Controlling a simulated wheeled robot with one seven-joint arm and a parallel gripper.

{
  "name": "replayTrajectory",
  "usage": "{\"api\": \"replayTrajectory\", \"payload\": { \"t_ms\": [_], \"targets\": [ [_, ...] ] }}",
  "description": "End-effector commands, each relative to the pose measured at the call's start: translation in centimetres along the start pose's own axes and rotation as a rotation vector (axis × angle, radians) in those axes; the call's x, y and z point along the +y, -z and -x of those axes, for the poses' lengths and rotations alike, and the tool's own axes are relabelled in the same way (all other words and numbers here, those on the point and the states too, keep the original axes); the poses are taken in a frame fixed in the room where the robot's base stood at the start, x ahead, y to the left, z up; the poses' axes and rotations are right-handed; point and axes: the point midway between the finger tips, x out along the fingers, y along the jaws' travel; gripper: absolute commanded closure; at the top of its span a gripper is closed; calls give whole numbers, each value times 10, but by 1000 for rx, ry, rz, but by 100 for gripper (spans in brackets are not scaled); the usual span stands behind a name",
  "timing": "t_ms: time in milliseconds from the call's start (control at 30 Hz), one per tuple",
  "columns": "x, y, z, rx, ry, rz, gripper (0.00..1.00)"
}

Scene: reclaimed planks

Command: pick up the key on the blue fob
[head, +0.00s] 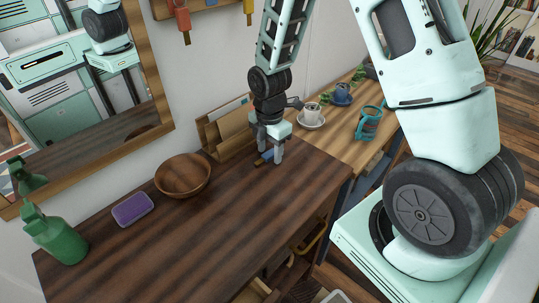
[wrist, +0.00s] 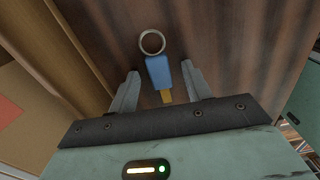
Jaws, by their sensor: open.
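The blue fob (wrist: 158,72) lies on the dark plank tabletop in the wrist view. A metal ring (wrist: 152,42) is at its far end, and a short brass-coloured piece, likely the key (wrist: 166,97), shows at its near end. My gripper (wrist: 160,82) is open, with one finger on each side of the fob and a gap to both. In the head view my gripper (head: 268,158) points down at the tabletop beside the letter holder. A small blue bit of the fob (head: 267,155) shows between the fingers; the rest is hidden there.
A wooden letter holder (head: 228,134) stands close behind my gripper. The front tabletop is clear.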

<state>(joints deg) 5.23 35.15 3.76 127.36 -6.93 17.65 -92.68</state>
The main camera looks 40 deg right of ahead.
Motion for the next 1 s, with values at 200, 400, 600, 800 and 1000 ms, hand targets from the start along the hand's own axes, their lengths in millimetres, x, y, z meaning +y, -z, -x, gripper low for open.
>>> {"api": "replayTrajectory", "payload": {
  "t_ms": [200,400,600,800,1000],
  "targets": [
    [0,0,0,0,0,0,73],
    [0,0,0,0,0,0,99],
    [0,0,2,0,-1,-1,99],
    [1,0,29,-1,-5,-1,99],
    [1,-1,69,-1,-5,-3,99]
  ]
}}
